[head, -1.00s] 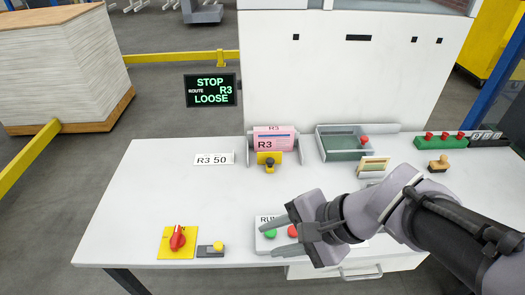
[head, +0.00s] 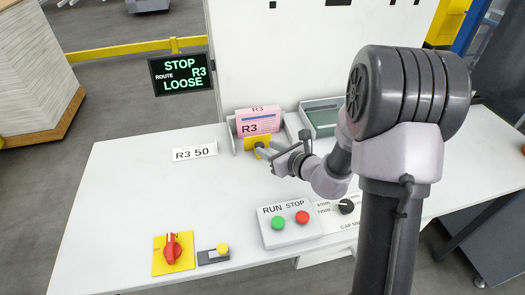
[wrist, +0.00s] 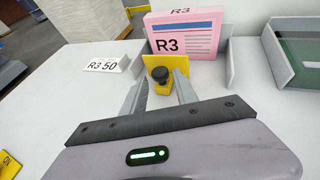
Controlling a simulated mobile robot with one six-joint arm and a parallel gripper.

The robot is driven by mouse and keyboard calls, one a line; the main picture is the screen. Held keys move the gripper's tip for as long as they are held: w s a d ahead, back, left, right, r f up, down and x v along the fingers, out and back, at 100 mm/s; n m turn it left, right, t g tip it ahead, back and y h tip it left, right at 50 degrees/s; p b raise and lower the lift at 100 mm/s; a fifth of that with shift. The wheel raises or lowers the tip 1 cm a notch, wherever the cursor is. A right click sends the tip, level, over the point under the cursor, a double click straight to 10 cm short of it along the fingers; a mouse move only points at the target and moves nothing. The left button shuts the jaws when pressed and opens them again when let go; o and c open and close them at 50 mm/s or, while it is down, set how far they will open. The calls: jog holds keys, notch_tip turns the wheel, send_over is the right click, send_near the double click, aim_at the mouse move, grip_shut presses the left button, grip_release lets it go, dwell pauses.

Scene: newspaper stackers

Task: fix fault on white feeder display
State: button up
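The black display (head: 181,74) at the left of the white machine (head: 300,70) reads "STOP ROUTE R3 LOOSE" in green. A yellow bracket with a black knob (wrist: 160,75) stands in front of the pink R3 stack (head: 259,121). My gripper (wrist: 160,92) is open, with one finger on either side of the knob's line; I cannot tell whether they touch it. In the head view, my gripper partly hides the bracket (head: 249,142). The RUN/STOP box (head: 290,231) has a green button (head: 278,223) and a red button (head: 302,217).
An R3 50 card (head: 195,153) stands left of the pink stack. A red rotary switch (head: 172,246) on a yellow plate and a yellow button (head: 222,249) are at the front left. A gap dial (head: 346,206) is right of the buttons. The table's left middle is clear.

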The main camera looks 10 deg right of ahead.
aim_at(260, 146)
jog(key=shift+x, duration=1.8)
grip_shut()
